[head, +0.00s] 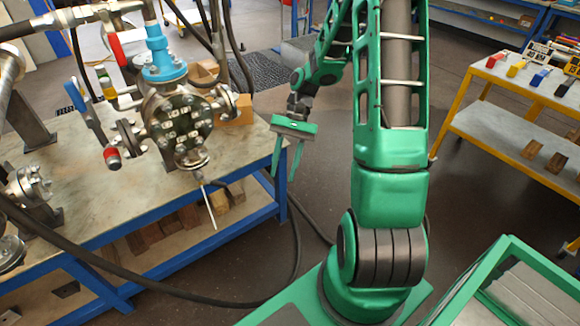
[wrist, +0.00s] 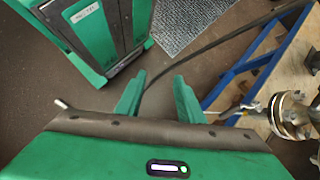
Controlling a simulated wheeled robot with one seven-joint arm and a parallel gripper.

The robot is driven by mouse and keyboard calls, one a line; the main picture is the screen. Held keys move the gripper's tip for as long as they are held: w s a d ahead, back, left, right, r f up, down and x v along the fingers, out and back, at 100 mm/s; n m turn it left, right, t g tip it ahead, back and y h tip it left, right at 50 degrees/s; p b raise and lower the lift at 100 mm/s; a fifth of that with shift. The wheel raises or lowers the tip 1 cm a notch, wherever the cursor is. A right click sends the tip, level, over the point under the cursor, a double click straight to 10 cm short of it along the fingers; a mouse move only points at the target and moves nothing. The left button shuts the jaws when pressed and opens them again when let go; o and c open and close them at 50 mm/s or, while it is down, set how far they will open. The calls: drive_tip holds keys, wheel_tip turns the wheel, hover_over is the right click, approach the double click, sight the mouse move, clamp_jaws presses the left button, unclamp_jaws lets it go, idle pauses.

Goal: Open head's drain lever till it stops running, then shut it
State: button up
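The flanged vessel head (head: 180,125) stands at the right end of the bench, with a round bolted face. Below it is a small flanged drain fitting (head: 192,158). A thin pale rod-like line (head: 208,205) slants down from the fitting past the bench edge; I cannot tell whether it is the lever or a stream.
The blue-framed bench (head: 110,215) carries pipes, a blue fitting (head: 163,55) and wooden blocks (head: 235,108). A dark hose (head: 150,292) loops across the bench front and floor. A yellow trolley (head: 500,125) stands at the right. Floor is free around my gripper.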

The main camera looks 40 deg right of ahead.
drive_tip(key=shift+s+d+r+h, duration=0.2)
drive_tip(key=shift+s+r+h, duration=0.1)
drive_tip(key=shift+s+r, duration=0.3)
drive_tip(key=shift+s+d+r+h, duration=0.2)
drive_tip(key=shift+s+r+h, duration=0.1)
drive_tip(key=shift+s+r, duration=0.2)
